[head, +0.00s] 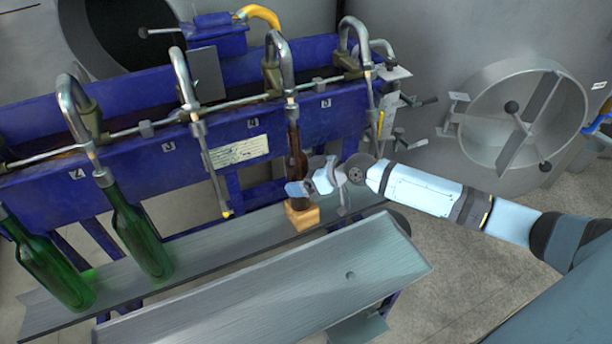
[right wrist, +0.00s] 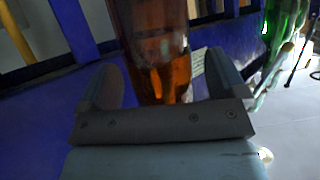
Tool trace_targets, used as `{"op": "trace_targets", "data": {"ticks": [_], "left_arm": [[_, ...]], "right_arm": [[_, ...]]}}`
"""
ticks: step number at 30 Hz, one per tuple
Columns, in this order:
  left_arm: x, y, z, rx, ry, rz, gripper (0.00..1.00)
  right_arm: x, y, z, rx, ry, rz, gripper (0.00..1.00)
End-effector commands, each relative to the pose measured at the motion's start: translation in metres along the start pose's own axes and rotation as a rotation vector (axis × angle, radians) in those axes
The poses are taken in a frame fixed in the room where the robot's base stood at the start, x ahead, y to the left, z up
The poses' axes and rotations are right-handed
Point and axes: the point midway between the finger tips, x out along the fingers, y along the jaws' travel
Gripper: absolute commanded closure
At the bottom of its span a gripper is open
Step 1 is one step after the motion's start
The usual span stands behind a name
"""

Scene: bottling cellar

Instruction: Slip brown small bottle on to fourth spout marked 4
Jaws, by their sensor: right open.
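The brown small bottle (head: 294,147) stands upright on a small wooden block (head: 302,214), with its mouth at the lower end of a curved metal spout (head: 281,63). The spout's tube appears to enter the neck. The small plate (head: 252,123) just left of this spout seems to read 4, but is tiny. My right gripper (head: 299,187) is at the bottle's lower body from the right. In the right wrist view the brown glass (right wrist: 157,50) is between the open fingers (right wrist: 164,88), with gaps at the sides. My left gripper is out of view.
Two green bottles (head: 138,238) (head: 50,262) stand at the left on the grey shelf (head: 225,252). Another spout (head: 183,78) hangs empty between them and the brown bottle, and one (head: 352,38) hangs to its right. A metal ledge (head: 270,300) runs in front.

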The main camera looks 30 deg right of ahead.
Motion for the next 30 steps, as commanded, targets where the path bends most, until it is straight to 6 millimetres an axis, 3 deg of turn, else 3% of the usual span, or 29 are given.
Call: {"op": "trace_targets", "data": {"ticks": [4, 12, 21, 30], "left_arm": [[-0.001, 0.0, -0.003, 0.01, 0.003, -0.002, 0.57], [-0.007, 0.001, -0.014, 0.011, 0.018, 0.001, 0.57], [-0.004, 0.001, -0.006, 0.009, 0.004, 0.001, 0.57], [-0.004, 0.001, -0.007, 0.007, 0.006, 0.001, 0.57]], "right_arm": [[-0.001, 0.0, 0.0, 0.0, 0.0, 0.0, 0.1], [-0.062, 0.0, 0.0, -0.004, -0.003, 0.001, 0.1], [-0.119, 0.001, 0.0, -0.002, -0.001, 0.001, 0.1], [-0.138, 0.0, -0.001, -0.001, 0.002, 0.0, 0.1]]}}
